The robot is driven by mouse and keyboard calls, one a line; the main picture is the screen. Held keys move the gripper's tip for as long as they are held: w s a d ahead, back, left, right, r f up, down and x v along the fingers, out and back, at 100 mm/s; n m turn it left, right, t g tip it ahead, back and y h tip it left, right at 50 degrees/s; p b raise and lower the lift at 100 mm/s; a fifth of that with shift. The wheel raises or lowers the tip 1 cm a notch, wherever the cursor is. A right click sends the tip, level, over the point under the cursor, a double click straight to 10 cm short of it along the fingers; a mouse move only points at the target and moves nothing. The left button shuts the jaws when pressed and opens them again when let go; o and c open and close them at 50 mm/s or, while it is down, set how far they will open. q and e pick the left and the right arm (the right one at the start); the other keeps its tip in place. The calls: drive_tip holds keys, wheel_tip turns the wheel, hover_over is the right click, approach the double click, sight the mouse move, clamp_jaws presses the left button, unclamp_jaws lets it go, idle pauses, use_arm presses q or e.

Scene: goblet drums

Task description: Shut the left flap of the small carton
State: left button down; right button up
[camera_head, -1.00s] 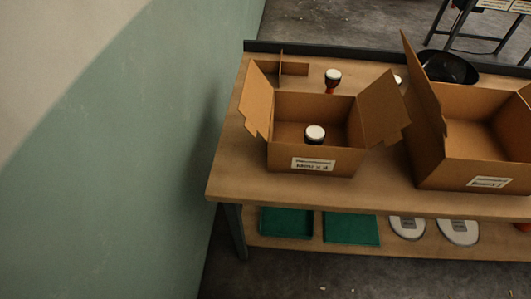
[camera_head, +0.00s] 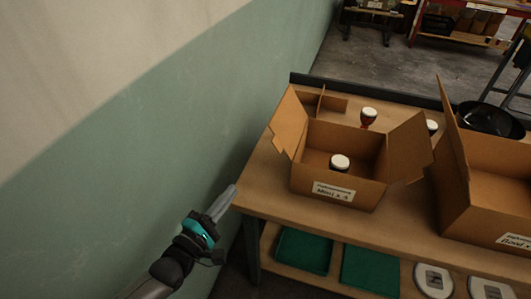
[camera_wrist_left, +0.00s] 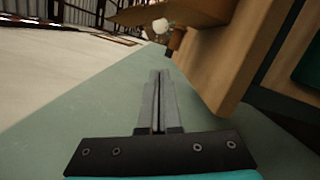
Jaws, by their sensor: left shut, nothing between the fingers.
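The small carton (camera_head: 333,190) stands on the table with its flaps open. Its left flap (camera_head: 289,121) stands up and leans outward on the left side; its right flap (camera_head: 408,147) spreads out to the right. A small goblet drum with a white head (camera_head: 340,163) is inside the carton. My left gripper (camera_head: 229,191) is shut and empty, left of the table's front left corner and apart from the carton. Its closed fingers also show in the left wrist view (camera_wrist_left: 158,102). My right gripper is not in view.
A larger open carton (camera_head: 485,215) stands to the right of the small one. Another goblet drum (camera_head: 369,117) and a black bowl (camera_head: 490,119) are behind. The green wall (camera_head: 130,160) is close on the left. Green trays (camera_head: 303,251) lie on the lower shelf.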

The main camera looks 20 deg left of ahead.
use_arm(q)
drive_tip(key=w+d+r+n, duration=0.1)
drive_tip(key=w+d+r, duration=0.5)
drive_tip(key=w, duration=0.3)
drive_tip(key=shift+w+d+r+t, duration=0.15)
drive_tip(key=shift+w+r+t, duration=0.2)
drive_tip(key=shift+r+t, duration=0.05)
idle(0.5)
drive_tip(key=shift+d+r+p, duration=0.2)
drive_tip(key=shift+r+p, duration=0.05)
drive_tip(key=shift+p, duration=0.25)
